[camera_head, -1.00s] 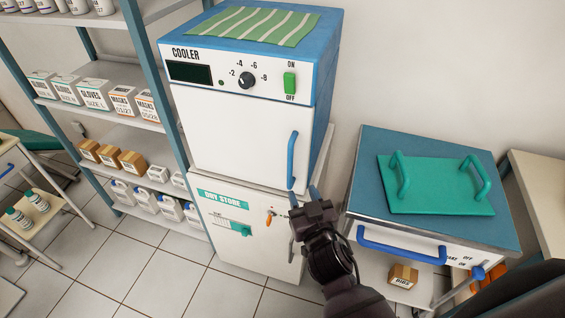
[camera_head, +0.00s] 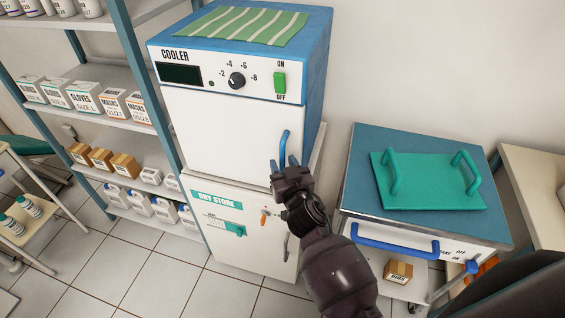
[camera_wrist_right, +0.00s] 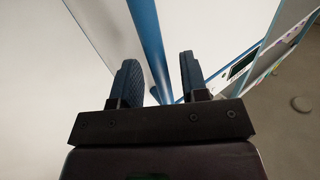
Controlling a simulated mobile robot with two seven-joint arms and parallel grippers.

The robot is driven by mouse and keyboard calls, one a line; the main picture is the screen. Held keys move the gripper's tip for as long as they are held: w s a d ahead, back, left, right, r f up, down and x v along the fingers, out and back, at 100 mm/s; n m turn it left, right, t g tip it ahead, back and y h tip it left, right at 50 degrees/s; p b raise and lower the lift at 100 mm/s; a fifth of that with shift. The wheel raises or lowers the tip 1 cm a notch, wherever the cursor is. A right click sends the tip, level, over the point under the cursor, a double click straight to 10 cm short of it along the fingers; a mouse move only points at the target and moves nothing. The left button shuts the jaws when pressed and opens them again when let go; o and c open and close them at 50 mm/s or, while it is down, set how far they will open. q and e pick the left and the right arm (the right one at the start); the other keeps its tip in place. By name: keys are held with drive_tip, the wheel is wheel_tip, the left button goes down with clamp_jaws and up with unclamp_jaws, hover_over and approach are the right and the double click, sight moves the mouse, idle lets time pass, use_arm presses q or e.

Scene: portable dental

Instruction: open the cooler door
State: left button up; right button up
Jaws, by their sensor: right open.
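The cooler (camera_head: 240,80) is a white and blue box with a dial and a green switch on its front. Its white door (camera_head: 222,135) is shut. A blue vertical handle (camera_head: 284,146) is at the door's right side. My right gripper (camera_head: 284,163) is open at the handle's lower end. In the right wrist view, the blue handle (camera_wrist_right: 148,40) runs down between the two spread fingers of my right gripper (camera_wrist_right: 158,78); I cannot tell whether either finger touches it. My left gripper is out of view.
Below the cooler stands a white dry store cabinet (camera_head: 222,228) with a grey handle. A blue-topped unit (camera_head: 362,165) with a green handled lid (camera_head: 425,185) stands at the right. Shelves (camera_head: 115,140) with boxes and bottles stand at the left.

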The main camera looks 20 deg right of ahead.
drive_tip(key=shift+w, duration=0.5)
clamp_jaws()
drive_tip(key=shift+s+a, duration=0.1)
